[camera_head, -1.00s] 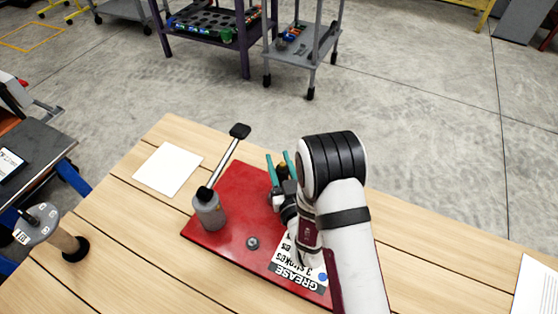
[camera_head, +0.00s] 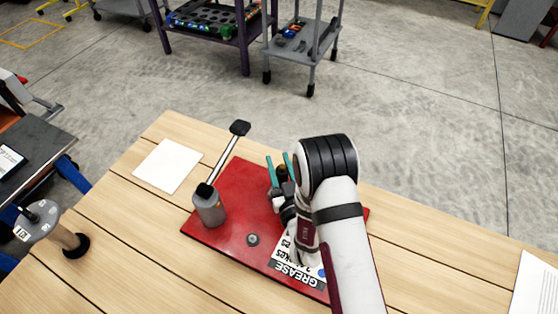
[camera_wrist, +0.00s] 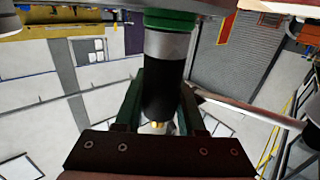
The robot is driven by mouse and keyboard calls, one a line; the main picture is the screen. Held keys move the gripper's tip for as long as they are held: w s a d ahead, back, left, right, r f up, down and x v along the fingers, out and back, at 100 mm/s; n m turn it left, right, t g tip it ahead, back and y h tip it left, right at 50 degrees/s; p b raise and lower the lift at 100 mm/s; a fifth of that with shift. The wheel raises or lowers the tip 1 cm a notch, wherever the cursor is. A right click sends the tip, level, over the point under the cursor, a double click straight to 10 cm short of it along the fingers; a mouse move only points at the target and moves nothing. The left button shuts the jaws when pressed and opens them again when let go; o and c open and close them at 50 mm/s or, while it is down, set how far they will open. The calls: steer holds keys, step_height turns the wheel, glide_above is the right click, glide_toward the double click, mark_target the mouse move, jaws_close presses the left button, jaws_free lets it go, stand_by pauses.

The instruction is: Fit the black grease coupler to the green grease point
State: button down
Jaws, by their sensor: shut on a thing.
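My gripper (camera_head: 278,165) has teal-green fingers, over the red plate (camera_head: 232,175) in the head view. In the wrist view my gripper (camera_wrist: 160,110) is shut on the black grease coupler (camera_wrist: 163,95), a black cylinder with a silver collar at its far end. The green grease point (camera_wrist: 170,20) shows as a green ring at the top of the wrist view, in line with the collar. The collar's end meets the ring's edge in the picture; I cannot tell whether they touch. My arm hides part of the plate in the head view.
A grey grease pump (camera_head: 209,205) with a long lever (camera_head: 227,155) stands on the plate's left. A small grey fitting (camera_head: 252,240) and a GREASE label (camera_head: 298,274) are nearer the front. White paper (camera_head: 168,165) lies left; the tabletop around it is clear.

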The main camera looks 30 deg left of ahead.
mark_target(284, 179)
steer(key=shift+f, duration=0.1)
steer(key=shift+c, duration=2.1)
jaws_free()
steer(key=v, duration=0.7)
steer(key=shift+s+d, duration=0.2)
